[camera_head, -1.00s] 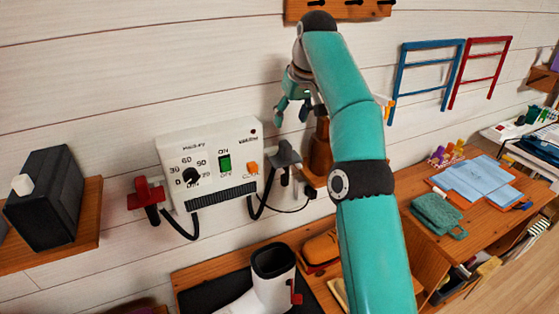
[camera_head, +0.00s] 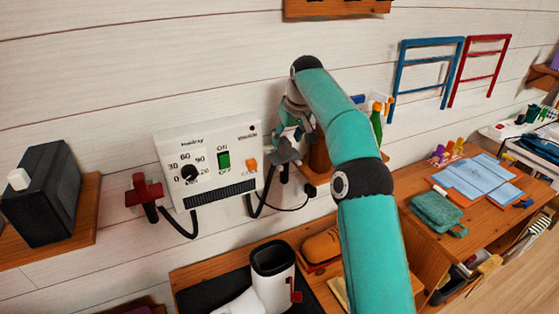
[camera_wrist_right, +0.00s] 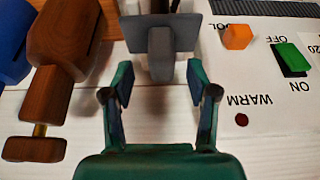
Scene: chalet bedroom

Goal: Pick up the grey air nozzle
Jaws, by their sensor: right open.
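The grey air nozzle (camera_head: 285,153) sits at the right side of the white wall dryer (camera_head: 208,150), above a black hose. It also shows at the top middle of the right wrist view (camera_wrist_right: 161,42), a flat dark plate with a grey stem. My right gripper (camera_head: 291,131) is just above the nozzle, partly hidden by its own arm. In the right wrist view the open fingers (camera_wrist_right: 160,82) stand on either side of the stem's near end, with a gap on each side. My left gripper is in neither view.
A red nozzle (camera_head: 145,192) is at the dryer's left. A wooden object (camera_wrist_right: 62,50) stands close beside the gripper in the wrist view. A green bottle (camera_head: 377,121) is behind my arm. The orange button (camera_wrist_right: 237,37) is on the other side.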

